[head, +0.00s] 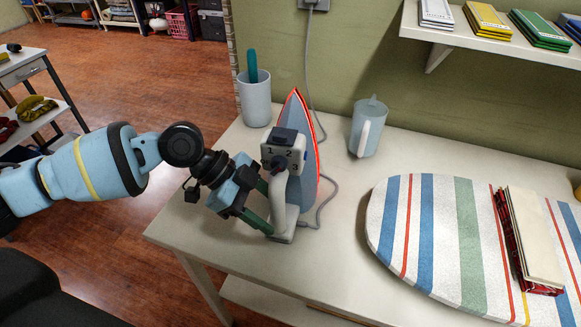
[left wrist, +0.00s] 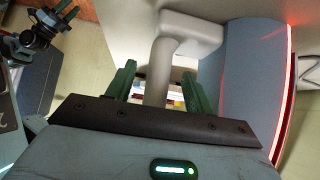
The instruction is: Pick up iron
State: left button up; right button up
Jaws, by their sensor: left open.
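The iron (head: 305,178) stands upright on its heel on the pale table, its blue-grey soleplate edged in glowing red. Its light grey handle (head: 279,208) faces my left gripper (head: 266,207). The left gripper comes in from the left and is open. In the left wrist view, the iron's handle (left wrist: 159,72) passes between the two green fingers, with a gap visible on each side; the soleplate (left wrist: 248,80) is at the right. Dark arm parts, seemingly of my right gripper (left wrist: 38,38), show at the upper left of that view; its jaws are unclear.
A cup with a teal item (head: 255,100) stands behind the iron, and a pale jug (head: 368,128) to its right. A cord runs from the iron towards the wall outlet. A striped ironing board (head: 398,225) with a book (head: 530,235) fills the table's right side.

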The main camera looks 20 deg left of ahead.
pick_arm(q)
jog(key=shift+d+f, duration=0.5)
jog(key=shift+f, duration=0.05)
jog(key=shift+c, duration=0.3)
grip_shut()
jog(key=shift+w+r, duration=0.15)
jog(key=shift+r, duration=0.05)
